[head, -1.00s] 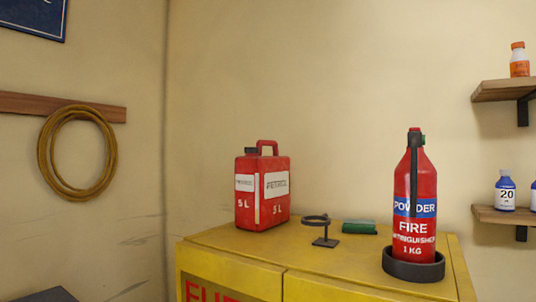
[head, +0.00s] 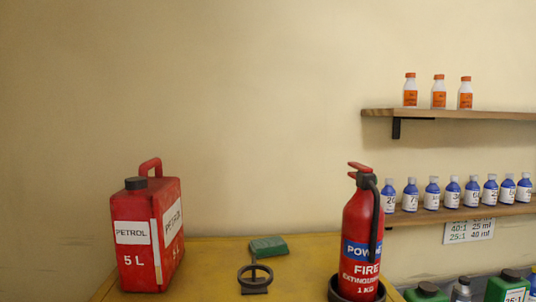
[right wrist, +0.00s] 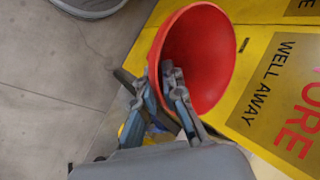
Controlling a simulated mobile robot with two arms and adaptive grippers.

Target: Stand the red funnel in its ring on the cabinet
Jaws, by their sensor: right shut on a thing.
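The black ring (head: 255,274) stands on a small stand on top of the yellow cabinet (head: 212,262), between the petrol can and the fire extinguisher. The red funnel (right wrist: 205,55) shows in the right wrist view with its wide mouth toward the camera. My right gripper (right wrist: 172,75) is shut on the red funnel, in front of the cabinet's lettered yellow face. The funnel's spout is hidden. Neither gripper shows in the head view, and my left gripper is in no view.
A red petrol can (head: 148,228) stands left of the ring. A fire extinguisher (head: 362,235) stands right of it in a black holder. A green sponge-like block (head: 268,247) lies behind the ring. Shelves of bottles (head: 450,113) hang at the right.

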